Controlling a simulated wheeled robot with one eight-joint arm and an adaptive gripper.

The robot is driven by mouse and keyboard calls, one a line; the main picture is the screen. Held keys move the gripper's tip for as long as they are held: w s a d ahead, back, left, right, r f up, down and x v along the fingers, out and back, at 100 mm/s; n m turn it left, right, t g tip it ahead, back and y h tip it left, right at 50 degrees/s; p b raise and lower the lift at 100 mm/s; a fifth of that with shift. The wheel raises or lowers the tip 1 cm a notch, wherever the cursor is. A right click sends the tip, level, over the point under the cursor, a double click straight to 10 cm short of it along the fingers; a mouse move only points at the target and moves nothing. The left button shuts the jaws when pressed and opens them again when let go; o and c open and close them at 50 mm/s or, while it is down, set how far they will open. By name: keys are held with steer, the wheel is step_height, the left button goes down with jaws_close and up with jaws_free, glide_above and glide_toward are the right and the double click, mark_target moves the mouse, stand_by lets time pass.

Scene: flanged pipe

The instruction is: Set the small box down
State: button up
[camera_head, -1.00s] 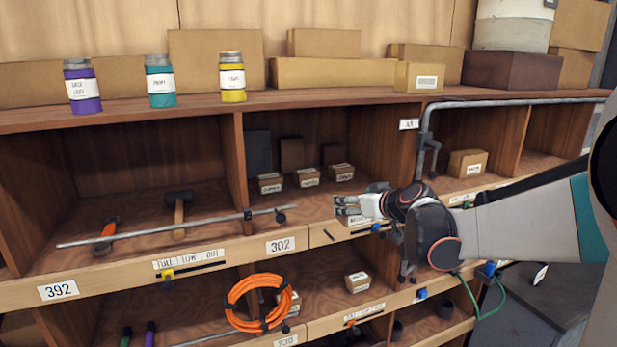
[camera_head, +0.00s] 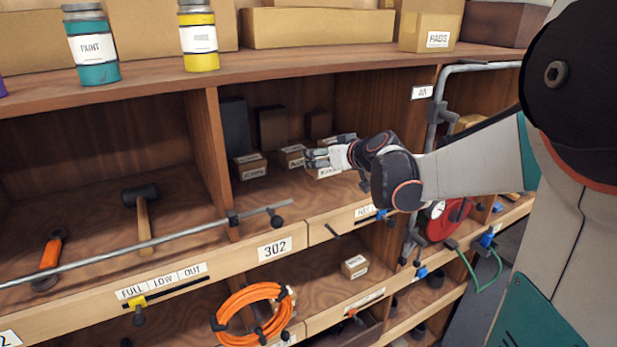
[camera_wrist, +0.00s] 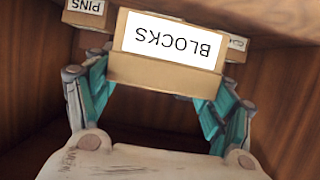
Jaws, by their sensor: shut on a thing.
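The small cardboard box labelled BLOCKS (camera_wrist: 165,72) fills the top middle of the wrist view, its label upside down. My gripper (camera_wrist: 160,88) is shut on it, one finger on each side. In the head view my gripper (camera_head: 312,158) is inside the middle compartment of the upper shelf, and the held box (camera_head: 330,173) shows just below the fingers, partly covered. I cannot tell whether its underside touches the shelf floor.
Similar small boxes stand behind, one at left (camera_head: 250,168), one in the middle (camera_head: 291,156); a box labelled PINS (camera_wrist: 86,10) is close by in the wrist view. A wooden divider (camera_head: 212,145) bounds the left. A metal rod (camera_head: 150,243) lies along the front.

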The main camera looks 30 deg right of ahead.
mark_target(324, 174)
step_height(324, 174, down, 3)
steer(key=shift+w+r+b, duration=0.15)
steer(key=shift+r+b, duration=0.05)
steer(key=shift+b, duration=0.25)
step_height(324, 174, down, 3)
steer(key=shift+r+b, duration=0.15)
steer(key=shift+b, duration=0.85)
steer(key=shift+f, duration=0.4)
steer(key=shift+r, duration=0.1)
steer(key=o, duration=1.3)
